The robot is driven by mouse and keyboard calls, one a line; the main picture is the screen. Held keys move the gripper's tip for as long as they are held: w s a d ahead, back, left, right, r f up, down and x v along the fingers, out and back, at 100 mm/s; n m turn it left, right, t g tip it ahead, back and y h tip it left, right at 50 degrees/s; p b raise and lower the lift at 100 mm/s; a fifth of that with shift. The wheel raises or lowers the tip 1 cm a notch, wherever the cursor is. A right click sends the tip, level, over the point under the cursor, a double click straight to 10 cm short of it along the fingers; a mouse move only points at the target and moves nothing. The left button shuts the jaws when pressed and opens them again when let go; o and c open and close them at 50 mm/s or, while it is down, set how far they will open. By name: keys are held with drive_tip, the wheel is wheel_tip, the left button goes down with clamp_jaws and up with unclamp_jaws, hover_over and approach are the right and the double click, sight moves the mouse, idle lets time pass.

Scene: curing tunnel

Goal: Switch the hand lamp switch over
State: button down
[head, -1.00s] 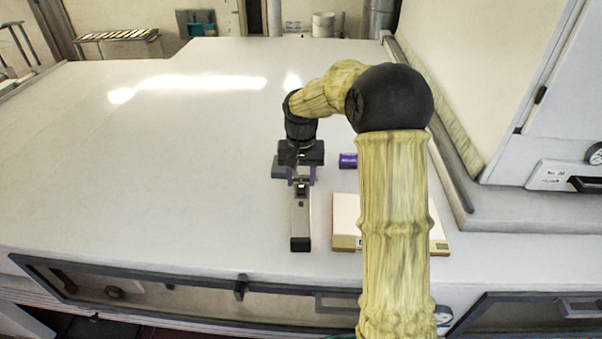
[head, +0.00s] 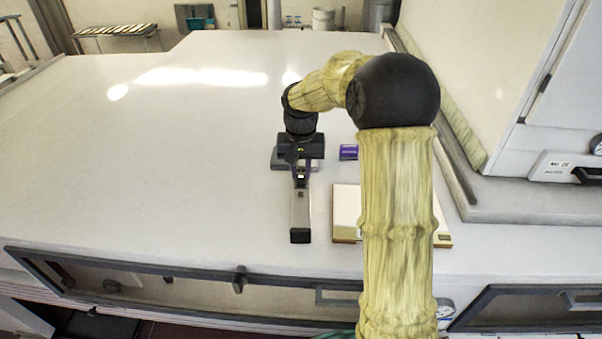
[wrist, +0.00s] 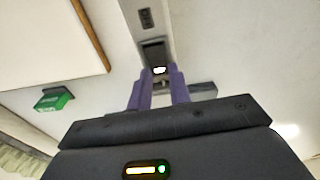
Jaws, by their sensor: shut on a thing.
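The hand lamp (head: 300,212) is a long, slim grey bar with a dark near end, lying on the pale worktop. My gripper (head: 301,172) is over its far end. In the wrist view the lamp body (wrist: 153,22) runs up from between my two purple fingers. My gripper (wrist: 159,84) is shut on the hand lamp switch (wrist: 159,70), a small part with a bright white spot in a dark recess. The fingers partly hide the switch, so its position is unclear.
A flat white panel with a tan edge (head: 345,215) lies right of the lamp. A small green box (wrist: 53,99) shows in the wrist view. The worktop's left side is clear. A pale cabinet stands at right.

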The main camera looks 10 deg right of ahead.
drive_tip(key=shift+s+f+t+b, duration=0.25)
drive_tip(key=shift+t+b, duration=0.65)
drive_tip(key=shift+b, duration=1.3)
drive_tip(key=shift+s+r+h, duration=0.1)
drive_tip(key=shift+r+h, duration=0.15)
drive_tip(key=shift+h, duration=0.05)
drive_tip(key=c, duration=1.3)
unclamp_jaws()
drive_tip(key=shift+r, duration=0.15)
drive_tip(key=b+v, duration=0.2)
drive_tip(key=v, duration=0.6)
drive_tip(key=b+v, duration=0.2)
drive_tip(key=v, duration=0.7)
drive_tip(key=shift+s, duration=0.25)
